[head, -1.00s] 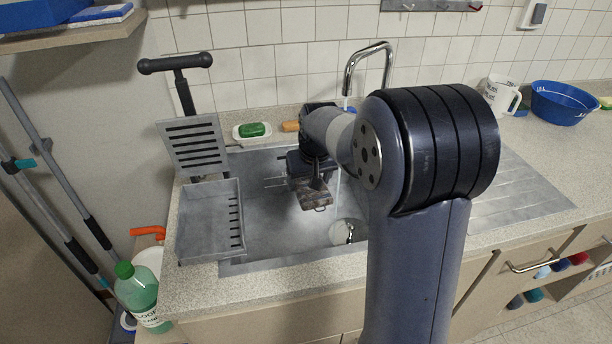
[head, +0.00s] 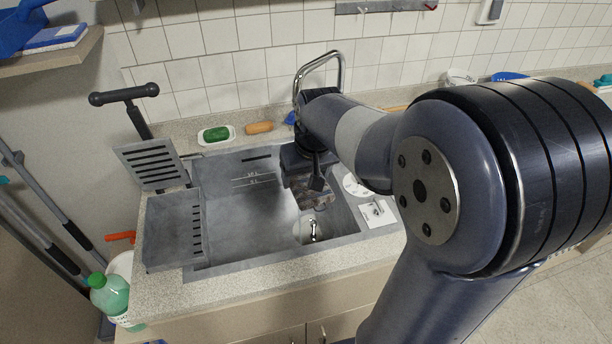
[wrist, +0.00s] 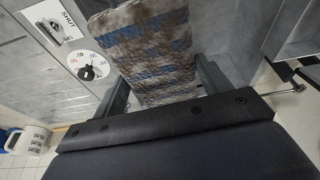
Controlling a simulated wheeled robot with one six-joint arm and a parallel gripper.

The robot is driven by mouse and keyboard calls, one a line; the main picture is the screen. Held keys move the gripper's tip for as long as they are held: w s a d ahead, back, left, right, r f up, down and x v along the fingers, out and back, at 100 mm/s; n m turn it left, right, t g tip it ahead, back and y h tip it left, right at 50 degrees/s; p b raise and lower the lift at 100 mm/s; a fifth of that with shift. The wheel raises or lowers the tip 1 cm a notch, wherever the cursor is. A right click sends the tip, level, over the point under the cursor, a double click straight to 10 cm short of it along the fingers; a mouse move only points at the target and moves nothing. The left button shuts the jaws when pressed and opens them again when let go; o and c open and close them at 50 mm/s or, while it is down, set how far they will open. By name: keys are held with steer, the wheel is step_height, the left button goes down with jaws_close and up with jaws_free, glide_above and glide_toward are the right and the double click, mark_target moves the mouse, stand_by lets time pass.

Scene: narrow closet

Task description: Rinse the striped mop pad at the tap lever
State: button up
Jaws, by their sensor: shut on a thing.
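My gripper (head: 314,178) is shut on the mop pad (head: 315,194) and holds it over the right part of the sink, above and behind the drain. In the wrist view the pad (wrist: 150,50) is a flat slab, mottled brown and grey with blue stripes, between my two fingers. A small metal lever (head: 378,210) stands on a white plate right of the basin. In the wrist view the lever (wrist: 50,30) shows beside the word SHUT, apart from the pad. The curved chrome tap (head: 318,60) rises behind my gripper; its outlet is hidden by my arm.
A white dial (head: 355,185) sits by the lever. The sink basin (head: 245,225) is clear on its left. A grey slotted tray (head: 172,228) with a black-handled press stands at its left edge. Green soap (head: 216,132) and a brush (head: 259,128) lie behind. A green bottle (head: 110,295) stands front left.

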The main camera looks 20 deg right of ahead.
steer(key=w+d+f+p, duration=0.1)
steer(key=w+d+f, duration=0.1)
steer(key=w, duration=0.9)
steer(key=shift+w+d+f, duration=0.2)
steer(key=shift+w+d, duration=0.2)
steer(key=shift+d, duration=0.1)
steer(key=shift+s+d, duration=0.1)
steer(key=shift+d, duration=0.1)
steer(key=shift+s+d, duration=0.1)
steer(key=shift+d, duration=0.3)
steer(key=shift+a, duration=0.1)
stand_by(0.4)
steer(key=shift+a, duration=0.5)
steer(key=shift+d, duration=0.15)
steer(key=shift+d, duration=0.45)
steer(key=shift+a, duration=0.1)
